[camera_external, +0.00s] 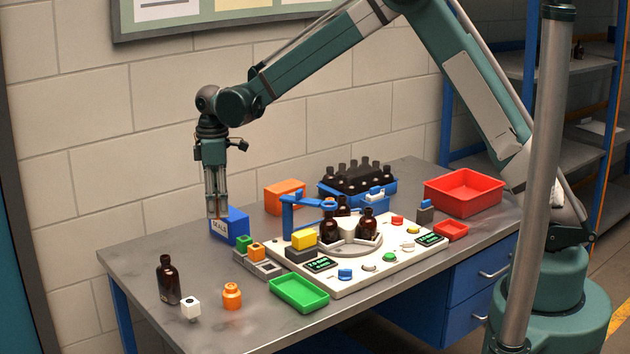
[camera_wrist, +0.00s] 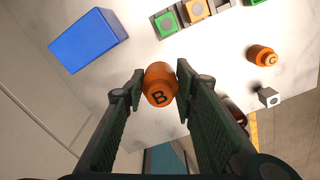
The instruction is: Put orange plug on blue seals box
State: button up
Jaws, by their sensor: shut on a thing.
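My gripper (camera_wrist: 158,88) is shut on an orange plug (camera_wrist: 158,82) marked B, held between its fingertips in the wrist view. The blue seals box (camera_wrist: 88,40) lies to the upper left of the plug in that view, apart from it, its top bare. In the external view the blue seals box (camera_external: 236,224) stands near the back left of the table with a white label. There my gripper (camera_external: 217,212) points down, its tips overlapping the box's left edge in the picture. The plug is too small to make out clearly there.
An orange piece (camera_wrist: 262,55) marked C stands apart; it shows at the front left (camera_external: 232,296). An amber bottle (camera_external: 168,280) and white cube (camera_external: 190,308) stand nearby. Green (camera_external: 244,243) and orange (camera_external: 256,252) blocks sit right of the box. An orange box (camera_external: 285,197) stands behind.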

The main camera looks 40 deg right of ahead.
jog(key=w+d+r+p, duration=0.3)
jog(key=w+d+r, duration=0.1)
jog(key=w+d, duration=0.6)
jog(key=shift+w+r, duration=0.35)
jog(key=shift+w, duration=0.35)
jog(key=shift+f, duration=3.1)
jog(key=shift+f, duration=1.85)
jog(key=shift+f, duration=0.15)
jog(key=o, duration=0.5)
jog(key=shift+c, duration=0.2)
jog(key=o, duration=0.5)
jog(key=shift+c, duration=0.2)
